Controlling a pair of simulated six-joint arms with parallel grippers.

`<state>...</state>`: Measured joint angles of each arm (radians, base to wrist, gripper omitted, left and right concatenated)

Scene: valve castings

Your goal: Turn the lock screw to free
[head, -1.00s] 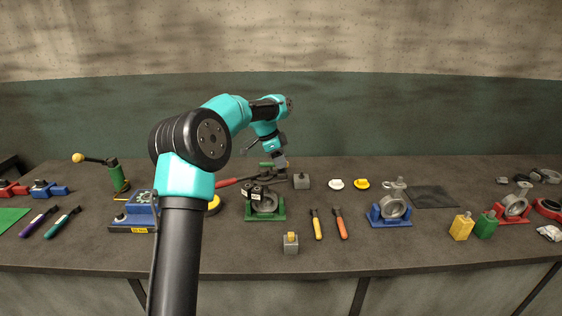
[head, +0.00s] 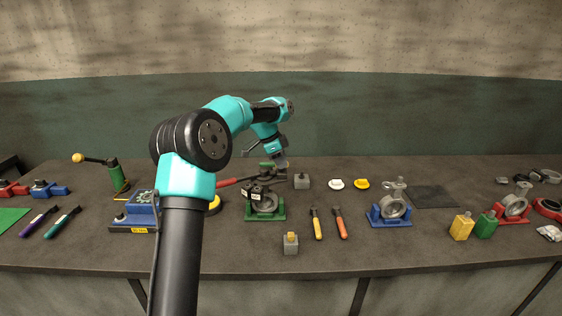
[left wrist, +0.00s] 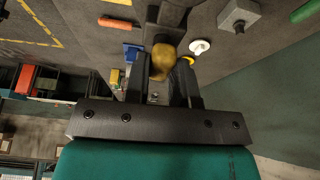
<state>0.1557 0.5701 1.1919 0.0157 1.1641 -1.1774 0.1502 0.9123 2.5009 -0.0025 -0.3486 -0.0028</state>
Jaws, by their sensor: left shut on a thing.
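The lock screw, seen as a brass-coloured rounded knob (left wrist: 163,60), sits between the two fingers of my left gripper (left wrist: 164,78) in the left wrist view. The fingers are shut on it. In the head view my left gripper (head: 279,165) reaches down behind the valve casting (head: 267,199) in the green stand (head: 264,214). The knob cannot be made out in the head view, and the contact there is too small to see clearly. My right gripper is not in view.
A red-handled bar (head: 232,181) lies left of the casting. A grey block (head: 301,181) stands to its right, and another with a yellow top (head: 291,244) stands in front. Yellow (head: 317,224) and orange (head: 340,223) tools lie nearby. A blue stand (head: 389,217) is further right.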

